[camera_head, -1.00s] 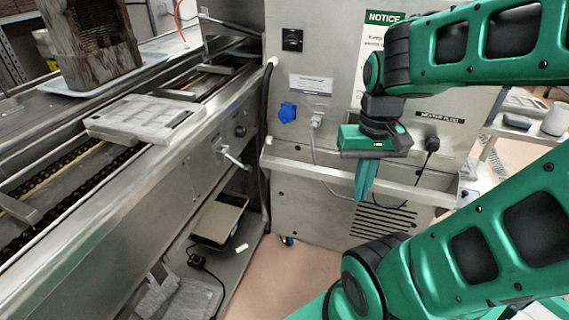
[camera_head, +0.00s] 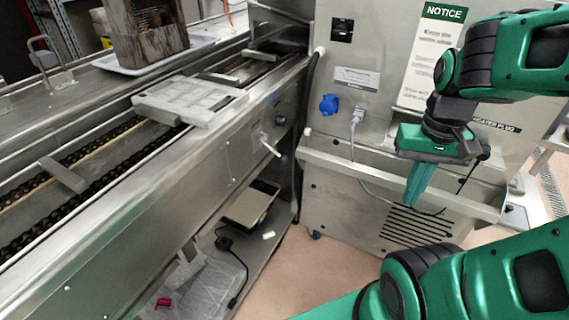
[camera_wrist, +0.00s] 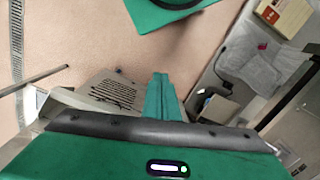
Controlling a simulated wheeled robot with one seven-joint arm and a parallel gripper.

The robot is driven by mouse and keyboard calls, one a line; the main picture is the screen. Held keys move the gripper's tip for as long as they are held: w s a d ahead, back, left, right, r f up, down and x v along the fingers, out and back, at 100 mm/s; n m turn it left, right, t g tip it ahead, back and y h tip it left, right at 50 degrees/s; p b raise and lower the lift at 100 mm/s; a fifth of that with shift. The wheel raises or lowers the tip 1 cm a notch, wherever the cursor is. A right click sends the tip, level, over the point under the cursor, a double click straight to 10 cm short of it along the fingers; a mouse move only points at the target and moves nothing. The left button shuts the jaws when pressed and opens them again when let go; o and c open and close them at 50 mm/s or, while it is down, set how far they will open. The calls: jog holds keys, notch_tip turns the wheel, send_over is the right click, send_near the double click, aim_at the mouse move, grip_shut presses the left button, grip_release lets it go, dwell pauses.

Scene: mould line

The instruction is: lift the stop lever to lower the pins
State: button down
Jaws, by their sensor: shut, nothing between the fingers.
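The stop lever (camera_head: 271,147) is a small light metal handle on the side panel of the conveyor line. It points down and to the right in the head view. My gripper (camera_head: 414,203) is shut and empty, with its green fingers pointing down. It hangs in front of the steel cabinet, well to the right of the lever and apart from it. In the wrist view the closed fingers (camera_wrist: 162,85) point at the floor and the cabinet's vent. I cannot make out the pins in these frames.
A grey mould plate (camera_head: 190,101) lies on the conveyor's chain rails. The steel cabinet (camera_head: 345,205) has a protruding rail, a blue socket (camera_head: 328,104) and hanging cables. A shelf under the line holds a tray (camera_head: 250,203) and plastic sheeting. The floor (camera_head: 300,275) between is clear.

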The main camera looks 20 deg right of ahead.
aim_at(274, 151)
jog(key=w+a+f+t+y, duration=0.1)
jog(key=w+a+y, duration=0.1)
jog(key=w, duration=0.8)
jog(key=w+a+f+m+t+y, duration=0.1)
jog(key=w+a+y, duration=0.1)
jog(key=w, duration=0.9)
jog(key=w+a+f+m+t+y, duration=0.1)
jog(key=w+a+y, duration=0.1)
jog(key=w, duration=0.9)
jog(key=shift+a+f+t+y, duration=0.3)
jog(key=shift+a+y, duration=0.1)
jog(key=shift+y, duration=0.4)
jog(key=a+f, duration=0.5)
jog(key=a, duration=0.2)
jog(key=shift+s+a+f, duration=0.25)
jog(key=shift+s+a, duration=0.1)
jog(key=shift+a+r, duration=0.1)
